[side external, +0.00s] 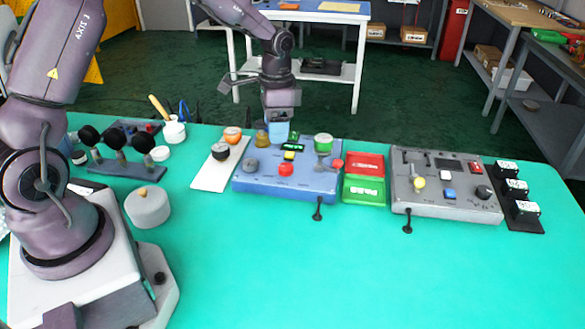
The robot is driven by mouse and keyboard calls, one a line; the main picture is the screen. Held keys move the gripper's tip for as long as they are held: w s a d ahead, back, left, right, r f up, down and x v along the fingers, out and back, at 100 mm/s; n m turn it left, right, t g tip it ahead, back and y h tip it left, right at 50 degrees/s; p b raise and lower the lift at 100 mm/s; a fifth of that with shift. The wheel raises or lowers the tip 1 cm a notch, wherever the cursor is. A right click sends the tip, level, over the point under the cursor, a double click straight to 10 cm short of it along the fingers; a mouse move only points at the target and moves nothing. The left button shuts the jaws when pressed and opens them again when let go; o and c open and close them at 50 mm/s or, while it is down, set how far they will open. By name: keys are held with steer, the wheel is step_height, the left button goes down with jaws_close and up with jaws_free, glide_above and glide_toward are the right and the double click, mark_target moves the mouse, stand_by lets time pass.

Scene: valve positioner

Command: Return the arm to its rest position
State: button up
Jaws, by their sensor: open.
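My gripper (278,117) is at the end of my arm, pointing down just above the back of a blue control panel (285,183). Its jaws are small in this view, and a light-blue part shows below them. I cannot tell whether they touch the panel. No object shows clearly held between them. The panel carries a red button (286,169), a green-topped knob (323,143), a red knob (337,165) and a grey knob (250,165). My arm reaches over the table from the left.
A white board (210,176) with knobs, a row of black knobs (120,168) and a grey round pot (148,207) are left. The teal table's front (370,275) is clear.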

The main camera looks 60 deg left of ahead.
steer(key=s+d+r+n+t, duration=0.2)
steer(key=s+d+r+t, duration=0.1)
steer(key=s+r, duration=0.6)
steer(key=s+d+r+n+t, duration=0.2)
steer(key=s+d+r, duration=0.4)
steer(key=s+r, duration=0.3)
steer(key=s+t, duration=0.1)
steer(key=s, duration=0.2)
steer(key=shift+s+r+n, duration=0.2)
steer(key=shift+r+n, duration=0.05)
steer(key=shift+n, duration=0.05)
